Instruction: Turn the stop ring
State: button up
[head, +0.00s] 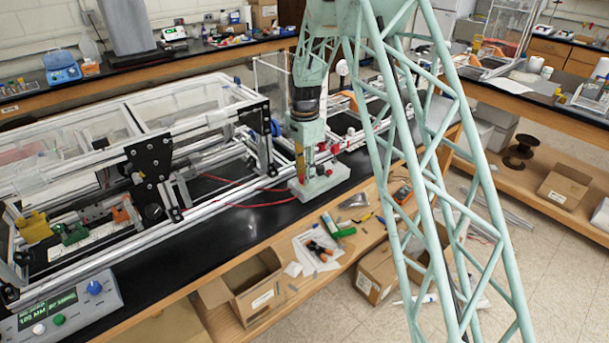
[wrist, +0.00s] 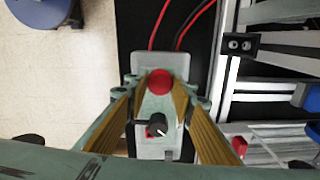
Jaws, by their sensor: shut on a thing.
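The stop ring appears as a round red cap (wrist: 160,82) on a pale grey-green control box in the wrist view. My gripper (wrist: 160,88) has its two yellow-padded fingers closed in on either side of this red cap, and it is shut on it. In the head view my gripper (head: 301,166) points straight down over the control box (head: 322,187) on the black bench. The fingers hide most of the ring there. A black knob (wrist: 157,125) with a white mark stands on the same box, just below the red cap in the wrist view.
Red cables (head: 245,205) run from the box across the bench. The extrusion frame (head: 150,155) stands to the left. A blue stool (wrist: 38,10) is at upper left.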

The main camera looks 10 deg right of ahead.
jog(key=o, duration=0.9)
jog(key=shift+r, duration=0.1)
jog(key=shift+r, duration=5.9)
jog(key=shift+r, duration=0.1)
